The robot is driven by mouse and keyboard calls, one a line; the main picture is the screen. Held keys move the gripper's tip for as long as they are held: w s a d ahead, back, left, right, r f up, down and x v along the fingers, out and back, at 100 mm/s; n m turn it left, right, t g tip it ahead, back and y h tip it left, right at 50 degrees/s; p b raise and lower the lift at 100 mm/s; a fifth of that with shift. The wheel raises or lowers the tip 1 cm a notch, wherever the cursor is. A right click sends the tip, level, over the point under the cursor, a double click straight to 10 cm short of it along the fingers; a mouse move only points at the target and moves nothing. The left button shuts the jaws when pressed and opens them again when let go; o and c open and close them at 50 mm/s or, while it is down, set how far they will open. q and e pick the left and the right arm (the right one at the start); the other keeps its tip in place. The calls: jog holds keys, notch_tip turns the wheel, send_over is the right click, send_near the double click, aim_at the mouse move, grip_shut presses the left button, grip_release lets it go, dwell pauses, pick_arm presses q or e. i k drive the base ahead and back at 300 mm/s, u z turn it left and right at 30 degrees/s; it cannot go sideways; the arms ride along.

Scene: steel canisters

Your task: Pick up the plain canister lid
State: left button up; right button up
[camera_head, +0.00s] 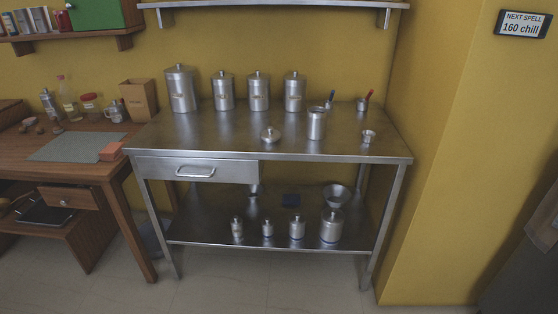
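A loose steel lid (270,135) with a small knob on top lies on the steel table's top, near its front edge and left of an open-looking canister (317,126). I see no label on the lid at this size. Behind it stand a large lidded canister (181,90) and three smaller lidded canisters, among them one at the left (223,92), one in the middle (258,92) and one at the right (294,93). These canisters appear to bear small labels. Neither of my grippers is in view.
The steel table (370,148) has a drawer (197,171) and a lower shelf with several small canisters and a funnel (336,195). A small cup (368,136) and a red-handled tool (365,101) are at the right. A wooden desk (60,171) adjoins the left; a wall shelf hangs above.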

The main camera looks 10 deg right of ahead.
aim_at(270, 135)
jog(key=u, duration=0.65)
jog(key=i, duration=0.45)
jog(key=u, duration=0.15)
